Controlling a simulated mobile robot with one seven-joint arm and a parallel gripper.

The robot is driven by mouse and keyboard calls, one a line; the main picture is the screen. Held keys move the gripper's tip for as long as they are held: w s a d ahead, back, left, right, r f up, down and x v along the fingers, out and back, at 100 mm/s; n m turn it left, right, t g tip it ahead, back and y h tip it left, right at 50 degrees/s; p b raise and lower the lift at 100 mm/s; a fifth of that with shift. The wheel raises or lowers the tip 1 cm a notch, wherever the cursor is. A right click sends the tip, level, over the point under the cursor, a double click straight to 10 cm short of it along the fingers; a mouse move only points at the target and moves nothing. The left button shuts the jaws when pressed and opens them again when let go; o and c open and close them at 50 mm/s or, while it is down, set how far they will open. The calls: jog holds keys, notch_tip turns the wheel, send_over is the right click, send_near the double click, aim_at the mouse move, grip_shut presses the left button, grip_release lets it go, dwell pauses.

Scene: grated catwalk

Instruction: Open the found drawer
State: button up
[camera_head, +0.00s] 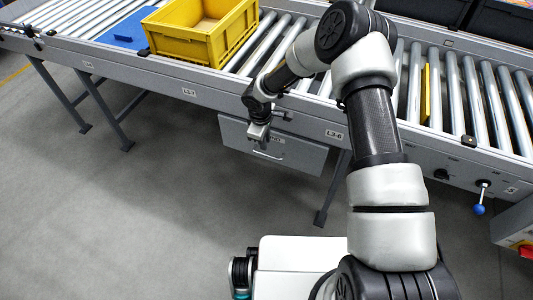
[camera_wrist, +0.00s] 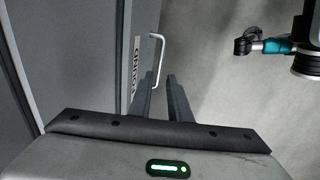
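The found drawer (camera_head: 300,155) is a grey box under the roller conveyor, with its front closed against its housing as far as I can see. Its pale bar handle (camera_head: 268,155) is on the front, and the handle also shows in the wrist view (camera_wrist: 161,55). A white label reading FOUND (camera_wrist: 137,62) is beside the handle, partly covered by a finger. My gripper (camera_head: 260,136) is in front of the drawer's upper left part. In the wrist view its two dark fingers (camera_wrist: 161,80) are apart, with the handle's near end appearing between them; contact cannot be told.
The roller conveyor (camera_head: 165,78) runs above the drawer, carrying a yellow crate (camera_head: 185,45) and a blue plate (camera_head: 125,32). A blue-knobbed lever (camera_head: 479,209) hangs at the right. Conveyor legs (camera_head: 334,190) stand near the drawer. The grey floor in front is clear.

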aim_at(267, 155)
jog(key=f, duration=0.3)
jog(key=w+f+b, duration=0.1)
jog(key=f, duration=0.4)
jog(key=shift+w+d+f, duration=0.25)
jog(key=shift+d+f, duration=0.05)
grip_shut()
